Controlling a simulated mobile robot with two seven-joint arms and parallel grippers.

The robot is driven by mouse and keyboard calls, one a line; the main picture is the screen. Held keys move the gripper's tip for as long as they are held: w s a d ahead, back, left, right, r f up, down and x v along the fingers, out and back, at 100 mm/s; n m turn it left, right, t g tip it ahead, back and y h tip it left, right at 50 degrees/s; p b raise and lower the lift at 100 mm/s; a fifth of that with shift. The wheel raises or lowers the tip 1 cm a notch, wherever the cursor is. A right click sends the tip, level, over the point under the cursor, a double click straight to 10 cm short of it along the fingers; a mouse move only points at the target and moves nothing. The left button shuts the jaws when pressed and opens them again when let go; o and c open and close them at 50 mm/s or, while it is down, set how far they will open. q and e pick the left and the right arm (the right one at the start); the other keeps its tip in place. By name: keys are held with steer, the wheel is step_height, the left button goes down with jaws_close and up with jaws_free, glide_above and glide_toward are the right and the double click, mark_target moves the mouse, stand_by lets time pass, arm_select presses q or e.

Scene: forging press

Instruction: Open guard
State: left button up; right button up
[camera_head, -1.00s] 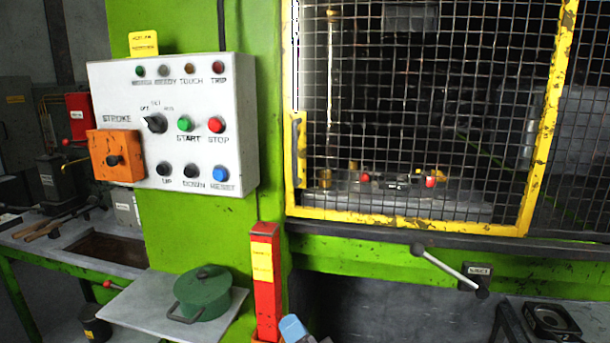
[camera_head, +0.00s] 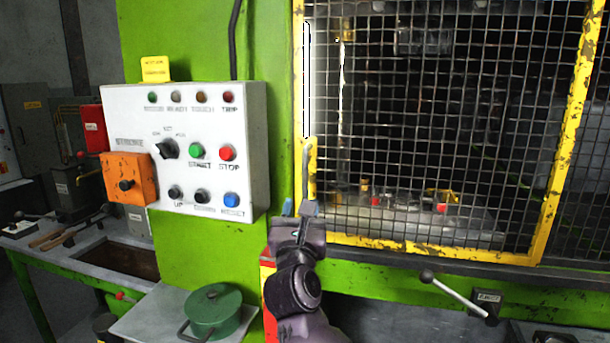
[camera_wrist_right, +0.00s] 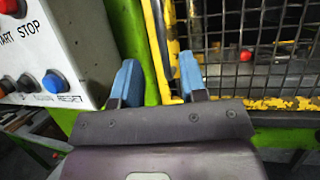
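The guard (camera_head: 420,248) is a wire-mesh panel in a chipped yellow frame, down across the press opening. Its upright handle (camera_head: 306,160) is on the frame's left side. My right gripper (camera_head: 298,208) is at the handle's lower end, its blue fingers apart. In the right wrist view the open fingers (camera_wrist_right: 158,84) point toward the guard's left edge, and the yellow frame (camera_wrist_right: 170,48) shows between them, partly behind the right finger. I cannot tell whether the fingers touch the handle. My left gripper is not in view.
A white control box (camera_head: 185,120) with buttons and an orange unit (camera_head: 128,180) is left of the guard. A green pot (camera_head: 212,310) stands on a shelf below it. A lever with a black knob (camera_head: 455,293) juts out below the guard. A red post (camera_head: 268,290) is partly behind my arm.

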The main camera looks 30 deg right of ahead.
mark_target(305, 179)
steer(key=p+x, duration=0.1)
steer(key=x, duration=0.8)
steer(key=shift+w+d+r+p, duration=0.15)
steer(key=shift+w+p, duration=0.05)
steer(key=shift+p, duration=0.2)
jaws_close()
